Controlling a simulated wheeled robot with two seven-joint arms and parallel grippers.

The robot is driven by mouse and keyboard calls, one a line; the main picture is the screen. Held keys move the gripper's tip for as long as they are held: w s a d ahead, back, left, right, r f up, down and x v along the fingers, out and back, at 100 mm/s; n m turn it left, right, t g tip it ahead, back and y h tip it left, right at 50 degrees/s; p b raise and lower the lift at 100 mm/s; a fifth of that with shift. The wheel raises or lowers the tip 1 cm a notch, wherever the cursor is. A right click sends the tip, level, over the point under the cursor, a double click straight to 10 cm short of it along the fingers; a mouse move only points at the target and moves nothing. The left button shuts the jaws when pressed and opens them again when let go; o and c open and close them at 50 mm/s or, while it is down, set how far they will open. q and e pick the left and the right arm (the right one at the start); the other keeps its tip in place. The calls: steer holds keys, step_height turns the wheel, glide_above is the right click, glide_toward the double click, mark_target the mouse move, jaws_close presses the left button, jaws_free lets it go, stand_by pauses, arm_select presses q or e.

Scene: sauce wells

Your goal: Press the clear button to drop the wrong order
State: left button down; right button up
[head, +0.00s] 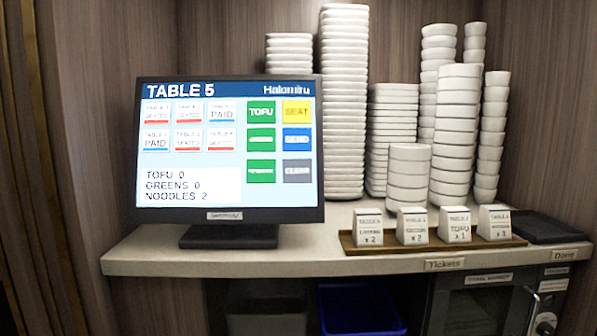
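The touchscreen terminal (229,148) stands on the left part of the counter, its screen lit and headed TABLE 5. The grey clear button (297,170) is at the lower right of the screen, under a blue button (297,139) and the yellow SEAT button (297,111). A column of green buttons is to its left, with the TOFU button (261,111) on top. The order readout (190,186) at lower left says TOFU 0, GREENS 0, NOODLES 2. Neither of my grippers is in view, and nothing covers the screen.
A wooden tray (375,250) with several white ticket blocks (411,226) lies right of the terminal, near the counter's front edge. Tall stacks of white dishes (343,100) stand behind. A black tray (545,228) is at far right. A blue bin (360,309) is below the counter.

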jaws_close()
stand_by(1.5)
